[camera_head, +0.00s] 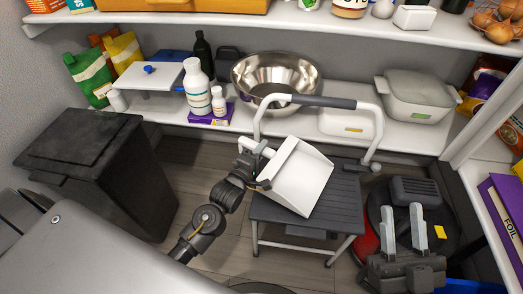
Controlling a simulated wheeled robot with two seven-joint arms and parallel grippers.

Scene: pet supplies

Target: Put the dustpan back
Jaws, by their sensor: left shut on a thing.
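The white dustpan (302,180) is in the middle of the head view, tilted, over the seat of a dark grey step stool (338,206). I cannot tell whether it touches the stool. My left gripper (257,168) is shut on the dustpan's handle end at its left side; the fingers are partly hidden. My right gripper (404,228) is at the lower right, with its two light grey fingers apart and nothing between them.
A black bin (90,160) stands at the left. A shelf behind holds a steel bowl (272,72), bottles and a lidded grey container (417,97). The stool's rail (325,102) rises behind the dustpan. A side shelf (478,188) borders the right. Some floor (208,190) shows between bin and stool.

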